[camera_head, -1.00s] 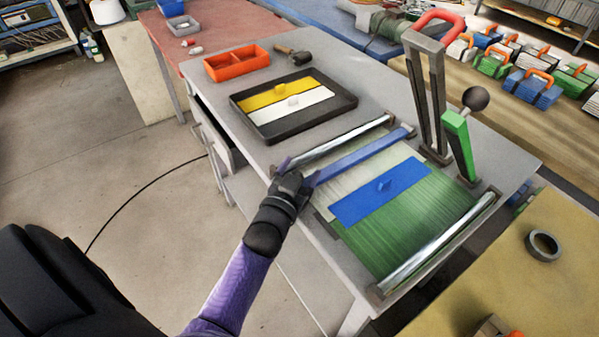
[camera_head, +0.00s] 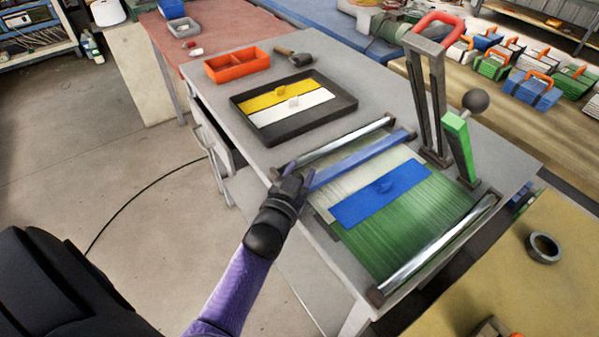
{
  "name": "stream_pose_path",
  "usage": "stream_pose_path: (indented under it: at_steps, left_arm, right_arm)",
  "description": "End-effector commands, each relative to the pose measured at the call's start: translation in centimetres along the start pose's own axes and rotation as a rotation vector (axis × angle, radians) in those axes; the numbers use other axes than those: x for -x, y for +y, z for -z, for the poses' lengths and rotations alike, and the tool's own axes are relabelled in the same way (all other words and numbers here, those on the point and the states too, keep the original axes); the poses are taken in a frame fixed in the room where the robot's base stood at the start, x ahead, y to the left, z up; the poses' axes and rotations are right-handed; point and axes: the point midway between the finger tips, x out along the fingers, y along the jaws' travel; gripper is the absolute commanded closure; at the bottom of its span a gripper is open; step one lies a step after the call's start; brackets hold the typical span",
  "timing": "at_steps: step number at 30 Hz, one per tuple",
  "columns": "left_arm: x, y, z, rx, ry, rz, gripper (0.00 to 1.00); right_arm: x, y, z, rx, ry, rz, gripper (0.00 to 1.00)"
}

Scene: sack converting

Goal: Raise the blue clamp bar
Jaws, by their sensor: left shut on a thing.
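The blue clamp bar (camera_head: 362,159) lies slantwise across the far part of the green and white sack sheet (camera_head: 400,237), beside the far metal roller (camera_head: 345,140). My left gripper (camera_head: 300,178) is shut on the bar's near left end, and its fingers hide that end. Any gap between the bar and the sheet is too small to tell. My right gripper is not in view.
A black tray (camera_head: 343,112) with yellow and white plates, an orange bin (camera_head: 237,65) and a mallet (camera_head: 293,55) sit farther back.

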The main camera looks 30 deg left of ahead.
Motion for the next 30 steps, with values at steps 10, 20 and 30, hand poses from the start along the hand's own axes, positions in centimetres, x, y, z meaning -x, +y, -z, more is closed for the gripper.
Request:
stream_pose_path:
  at_steps: [10, 20, 30]
  left_arm:
    - [0.0, 0.0, -0.1, 0.000, -0.001, -0.001, 1.00]
    - [0.0, 0.0, -0.1, 0.000, -0.002, -0.001, 1.00]
    - [-0.1, -0.2, 1.3, -0.012, -0.020, -0.005, 1.00]
  right_arm:
    - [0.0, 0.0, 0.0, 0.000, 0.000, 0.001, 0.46]
    - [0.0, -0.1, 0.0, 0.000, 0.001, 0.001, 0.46]
    - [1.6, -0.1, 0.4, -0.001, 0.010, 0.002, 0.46]
